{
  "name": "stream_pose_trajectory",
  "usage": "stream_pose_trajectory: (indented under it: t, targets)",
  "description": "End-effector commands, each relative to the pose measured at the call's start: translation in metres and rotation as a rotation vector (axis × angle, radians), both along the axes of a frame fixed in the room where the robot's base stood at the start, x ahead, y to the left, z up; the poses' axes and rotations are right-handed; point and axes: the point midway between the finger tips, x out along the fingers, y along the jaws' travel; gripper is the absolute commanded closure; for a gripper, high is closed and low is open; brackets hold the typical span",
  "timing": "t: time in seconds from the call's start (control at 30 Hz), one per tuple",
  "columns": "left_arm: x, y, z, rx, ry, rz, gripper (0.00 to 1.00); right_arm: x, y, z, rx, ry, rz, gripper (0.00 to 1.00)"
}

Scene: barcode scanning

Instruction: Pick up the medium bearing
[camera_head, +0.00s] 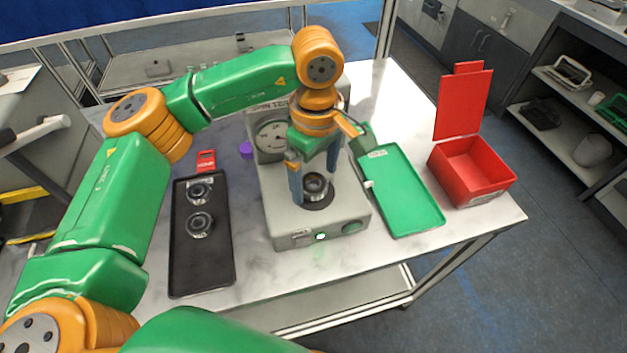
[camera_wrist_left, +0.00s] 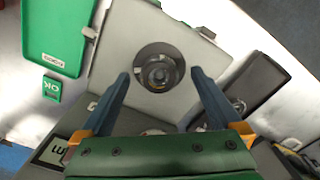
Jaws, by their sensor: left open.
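A bearing (camera_head: 316,184) rests on the round dark plate of the grey scanning machine (camera_head: 345,222). It also shows in the left wrist view (camera_wrist_left: 158,74), lying between my fingers. My left gripper (camera_head: 314,188) points down over the plate, its two blue fingers spread on either side of the bearing. In the left wrist view the open fingers (camera_wrist_left: 161,74) leave clear gaps to it. Two more bearings, an upper one (camera_head: 199,190) and a lower one (camera_head: 200,224), lie in the black tray (camera_head: 203,268). I cannot tell which bearing is the medium one. My right gripper is out of view.
A green tray (camera_head: 407,205) lies right of the machine, and an open red box (camera_head: 470,175) stands at the table's right side. A red tag (camera_head: 206,160) is behind the black tray. Bare white tabletop (camera_head: 250,265) shows between the tray and machine.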

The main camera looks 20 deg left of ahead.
Motion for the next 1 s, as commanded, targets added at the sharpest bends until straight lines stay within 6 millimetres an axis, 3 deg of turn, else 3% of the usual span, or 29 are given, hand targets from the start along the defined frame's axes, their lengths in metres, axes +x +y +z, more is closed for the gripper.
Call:
stream_pose_trajectory:
  t: [0.1,0.3,0.67,0.87,1.0]
  targets:
    - [0.000,0.000,-0.011,-0.001,0.000,0.000,0.01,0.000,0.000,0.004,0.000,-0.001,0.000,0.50]
    - [0.000,0.000,-0.013,0.000,-0.001,0.000,0.04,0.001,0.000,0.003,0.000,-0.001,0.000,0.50]
    - [0.000,0.000,-0.012,0.000,-0.001,0.000,1.00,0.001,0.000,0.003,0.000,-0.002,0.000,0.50]
    - [0.000,0.000,-0.011,-0.001,-0.002,0.000,1.00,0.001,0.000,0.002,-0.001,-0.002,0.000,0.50]
    - [0.001,0.000,0.008,-0.002,-0.006,0.001,1.00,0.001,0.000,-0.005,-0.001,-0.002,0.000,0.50]
